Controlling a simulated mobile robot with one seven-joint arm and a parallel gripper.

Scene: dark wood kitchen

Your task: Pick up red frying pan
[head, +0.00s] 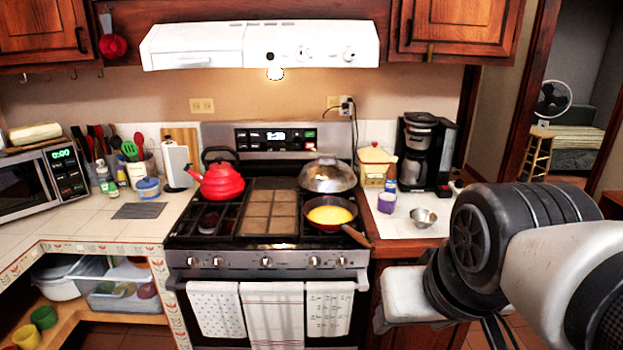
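A frying pan (311,226) with a dark reddish-brown side sits on the front right burner of the stove, with yellow food (329,214) in it. Its brown handle (356,236) points toward the lower right, over the stove's front edge. A small red pan-like item (113,46) also hangs under the upper left cabinet. My gripper (496,333) is at the lower right, well apart from the pan. Only dark finger-like parts show at the bottom edge, and their tips are cut off, so its opening is unclear.
A red kettle (222,182) and a lidded silver pan (327,176) stand on the stove (265,262). A coffee maker (419,150), a yellow box (375,166) and a metal bowl (423,217) are on the right counter. Towels (271,315) hang on the oven front.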

